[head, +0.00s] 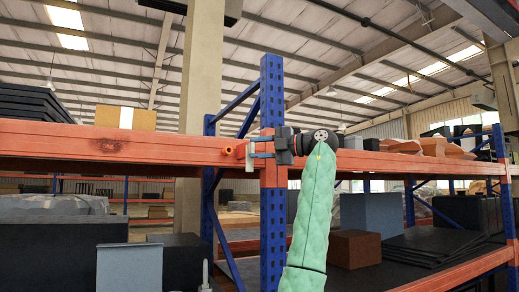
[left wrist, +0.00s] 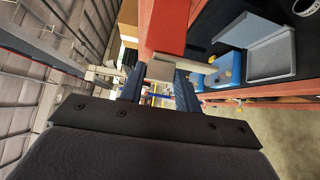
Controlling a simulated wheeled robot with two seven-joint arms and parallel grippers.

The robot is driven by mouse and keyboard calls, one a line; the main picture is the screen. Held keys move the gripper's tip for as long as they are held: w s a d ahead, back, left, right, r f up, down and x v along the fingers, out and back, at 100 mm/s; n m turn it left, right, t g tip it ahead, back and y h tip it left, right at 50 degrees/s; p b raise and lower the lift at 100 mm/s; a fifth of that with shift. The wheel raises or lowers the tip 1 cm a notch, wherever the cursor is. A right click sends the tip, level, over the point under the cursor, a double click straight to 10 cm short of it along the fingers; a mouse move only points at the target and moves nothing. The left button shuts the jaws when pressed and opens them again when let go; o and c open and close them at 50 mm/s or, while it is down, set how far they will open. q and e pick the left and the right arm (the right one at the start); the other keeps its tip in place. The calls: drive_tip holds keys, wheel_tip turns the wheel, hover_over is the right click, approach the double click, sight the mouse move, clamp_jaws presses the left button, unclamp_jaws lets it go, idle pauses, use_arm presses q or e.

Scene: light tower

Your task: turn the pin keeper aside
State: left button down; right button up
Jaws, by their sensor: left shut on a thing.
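The pin keeper, a small pale tab (head: 249,157), is at the end of the orange shelf beam beside the blue upright. My left gripper (head: 262,147) reaches it from the right, in front of the upright, and is shut on it. In the left wrist view the pale keeper (left wrist: 160,70) shows between the two dark fingers (left wrist: 158,90), against the orange beam end. The fingers hide part of it. An orange round peg (head: 228,150) sticks out just left of the keeper. My right gripper is in neither view.
The orange beam (head: 110,143) runs left from the blue upright (head: 271,215). A cardboard box (head: 125,117) and black stacked sheets (head: 30,101) lie above it. A grey bin (head: 130,267) and a brown box (head: 354,249) stand on the lower shelf.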

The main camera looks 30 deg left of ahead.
use_arm(q)
drive_tip(key=c, duration=1)
unclamp_jaws()
drive_tip(key=shift+d, duration=0.3)
drive_tip(key=w+d+b, duration=0.1)
drive_tip(key=d, duration=0.6)
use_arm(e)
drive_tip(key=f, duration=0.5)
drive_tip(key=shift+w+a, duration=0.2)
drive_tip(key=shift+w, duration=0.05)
use_arm(q)
drive_tip(key=shift+d, duration=0.1)
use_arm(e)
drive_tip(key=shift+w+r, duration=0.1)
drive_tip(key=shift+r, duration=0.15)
use_arm(q)
drive_tip(key=shift+m, duration=0.3)
